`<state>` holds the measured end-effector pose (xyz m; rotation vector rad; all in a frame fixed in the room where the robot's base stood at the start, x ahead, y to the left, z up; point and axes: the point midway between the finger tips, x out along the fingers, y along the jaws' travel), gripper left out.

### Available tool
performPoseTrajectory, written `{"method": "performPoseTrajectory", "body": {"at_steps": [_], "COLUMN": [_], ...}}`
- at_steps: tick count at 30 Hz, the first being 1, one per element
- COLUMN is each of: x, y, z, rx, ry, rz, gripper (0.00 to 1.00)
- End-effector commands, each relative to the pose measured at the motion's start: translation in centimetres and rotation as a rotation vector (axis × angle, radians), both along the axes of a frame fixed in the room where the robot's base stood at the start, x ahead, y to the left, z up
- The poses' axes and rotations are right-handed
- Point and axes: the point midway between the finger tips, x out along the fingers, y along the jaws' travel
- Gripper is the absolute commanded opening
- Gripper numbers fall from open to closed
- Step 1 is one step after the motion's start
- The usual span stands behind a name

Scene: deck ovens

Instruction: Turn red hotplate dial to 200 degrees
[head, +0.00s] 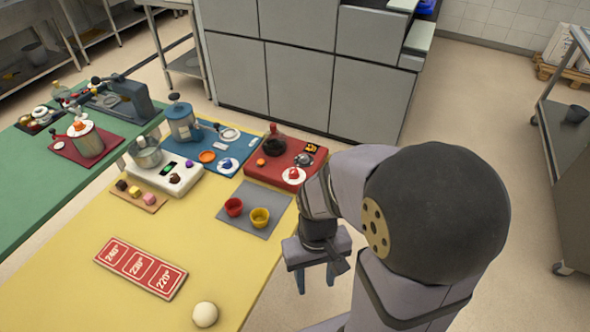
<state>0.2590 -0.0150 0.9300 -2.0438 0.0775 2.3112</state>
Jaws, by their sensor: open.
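The red hotplate (256,176) sits at the yellow table's far right edge, with a dark round pot (274,146) at its back. A white round dial with a red knob (293,174) is at its front right corner. The dial's markings and setting are too small to read. My gripper (315,279) hangs beside the table's right edge, nearer than the hotplate and well apart from the dial. Its two blue-grey fingers are apart and hold nothing.
A blue hotplate (243,146) and a white appliance (165,180) stand left of the red hotplate. A grey mat (246,191) bears red and yellow cups. A red card (140,267) reading 240, 230 and 220 and a pale ball (205,314) lie nearer.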

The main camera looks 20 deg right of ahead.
Motion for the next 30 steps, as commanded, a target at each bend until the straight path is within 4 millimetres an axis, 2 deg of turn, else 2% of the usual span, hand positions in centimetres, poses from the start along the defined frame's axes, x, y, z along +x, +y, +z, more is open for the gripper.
{"method": "performPoseTrajectory", "body": {"at_steps": [2,5,8,12,14,16,18,21,22,30], "x": [0.3,3.1,8.2,16.5,20.1,24.2,28.0,32.1,32.9,33.1], "y": [-0.7,-1.9,-3.4,-5.5,-6.2,-6.8,-7.4,-8.0,-8.1,-8.2], "z": [-1.2,-2.4,-3.5,-4.0,-3.4,-2.1,0.2,3.2,3.8,3.7], "rx": [0.004,0.013,0.020,0.027,0.028,0.025,0.017,0.002,-0.003,-0.019], "ry": [0.048,0.062,0.022,-0.102,-0.172,-0.260,-0.358,-0.476,-0.501,-0.517], "rz": [-0.034,-0.084,-0.138,-0.159,-0.150,-0.126,-0.098,-0.047,-0.022,0.076], "gripper": [0.44,0.44,0.44,0.44,0.44,0.44,0.44,0.44,0.44,0.44]}}
